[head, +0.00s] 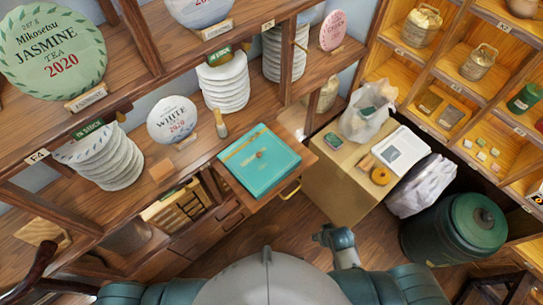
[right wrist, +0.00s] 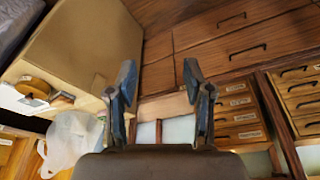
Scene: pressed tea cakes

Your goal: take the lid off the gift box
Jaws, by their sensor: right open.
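The gift box (head: 275,178) is a flat, square teal box with a gold ribbon and a small ornament on its top. It sits on the wooden counter in the middle of the head view, and its lid (head: 240,153) appears to be on. My right gripper (head: 324,234) is below and to the right of the box, apart from it. In the right wrist view my right gripper (right wrist: 157,76) has its two fingers spread with nothing between them. The box cannot be made out in that view. My left gripper is not in view.
Shelves with stacked white tea cakes (head: 222,82) stand behind the box. A cardboard box (head: 340,190) with a bag, tape and papers is to its right. A dark green bin (head: 455,228) stands at lower right. Wooden drawers (right wrist: 235,45) show in the right wrist view.

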